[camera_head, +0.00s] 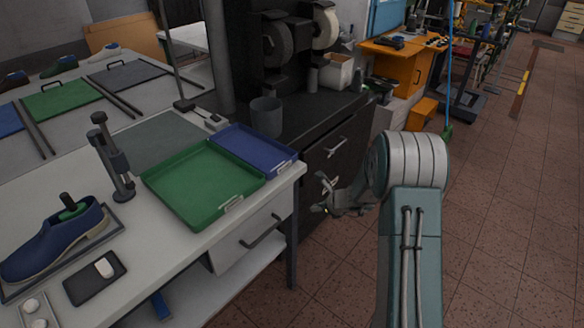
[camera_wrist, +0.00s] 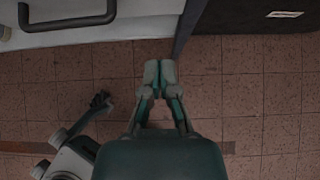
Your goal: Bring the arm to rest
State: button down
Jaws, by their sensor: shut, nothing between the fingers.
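My gripper (camera_head: 326,194) is in the middle of the head view, in front of the dark cabinet and to the right of the white workbench. In the wrist view my gripper (camera_wrist: 160,72) shows with its fingertips together, shut and empty, above the tiled floor. My arm (camera_head: 412,240) rises at the right of the head view and bends over toward the bench side. Nothing touches the fingers.
The white workbench (camera_head: 150,248) carries a green tray (camera_head: 203,180), a blue tray (camera_head: 252,148), a blue shoe (camera_head: 55,240) and a clamp stand (camera_head: 112,158). A drawer handle (camera_head: 262,232) juts out near my gripper. The tiled floor (camera_head: 510,200) at right is clear.

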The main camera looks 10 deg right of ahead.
jog(key=s+a+r+n+g, duration=0.1)
jog(key=s+a+r+n, duration=0.3)
jog(key=s+r+n, duration=0.5)
jog(key=s+a+r+n+g, duration=0.1)
jog(key=s+a+r+n, duration=0.4)
jog(key=r, duration=0.8)
jog(key=s+d+r+n+h, duration=0.2)
jog(key=s+n, duration=0.5)
jog(key=s, duration=0.4)
jog(key=s+d+r+n+h, duration=0.1)
jog(key=s+r+n+h, duration=0.2)
jog(key=s+n, duration=0.4)
jog(key=s+r, duration=0.1)
jog(key=s, duration=0.3)
jog(key=shift+d+r+t+h, duration=0.3)
jog(key=shift+d+r, duration=0.05)
jog(key=shift+r, duration=0.05)
